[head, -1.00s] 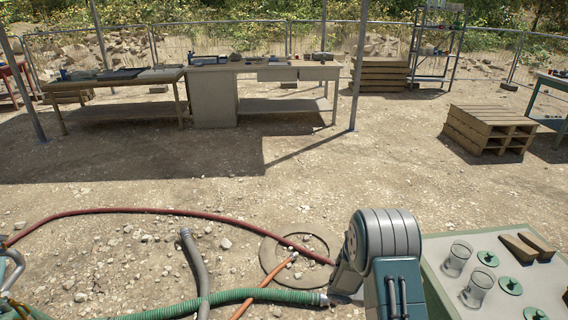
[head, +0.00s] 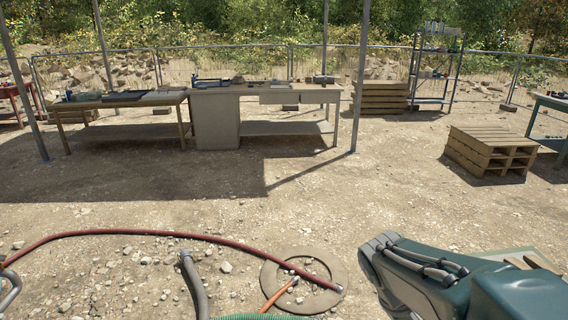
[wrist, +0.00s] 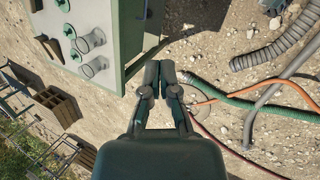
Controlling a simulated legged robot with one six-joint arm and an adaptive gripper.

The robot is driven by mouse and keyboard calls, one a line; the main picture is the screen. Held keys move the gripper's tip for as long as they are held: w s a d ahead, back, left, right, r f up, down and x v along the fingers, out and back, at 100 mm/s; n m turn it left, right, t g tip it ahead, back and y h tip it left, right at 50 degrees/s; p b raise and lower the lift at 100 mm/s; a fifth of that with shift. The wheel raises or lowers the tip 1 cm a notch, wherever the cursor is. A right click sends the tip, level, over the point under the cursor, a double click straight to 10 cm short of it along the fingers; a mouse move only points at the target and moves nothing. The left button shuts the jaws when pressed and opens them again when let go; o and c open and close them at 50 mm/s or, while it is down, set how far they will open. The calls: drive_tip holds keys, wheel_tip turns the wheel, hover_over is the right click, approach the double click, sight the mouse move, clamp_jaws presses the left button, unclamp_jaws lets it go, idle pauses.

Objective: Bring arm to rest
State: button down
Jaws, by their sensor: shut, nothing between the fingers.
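My gripper (wrist: 159,75) shows in the wrist view with its two fingers together and nothing between them. It hangs over the gap between a green-sided table (wrist: 118,70) and the hoses on the ground. In the head view my arm reaches in from the lower right and covers most of that table's pale top (head: 505,255); the gripper fingers cannot be made out there. Two clear jars (wrist: 90,42) and several green lids stand on the tabletop in the wrist view.
A red hose (head: 150,233), a grey hose (head: 194,285) and a green hose (head: 260,317) lie on the gravel. A round ground cover (head: 275,272) lies beside my arm. Workbenches (head: 215,120) and stacked pallets (head: 490,150) stand farther back. Open dirt lies between.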

drive_tip(key=s+a+r+m+t+y, duration=0.3)
drive_tip(key=s+a+r+t+y, duration=0.2)
drive_tip(key=s+a+r+t, duration=0.1)
drive_tip(key=shift+s+a+r, duration=0.6)
drive_tip(key=shift+s+a, duration=0.35)
drive_tip(key=shift+a, duration=0.05)
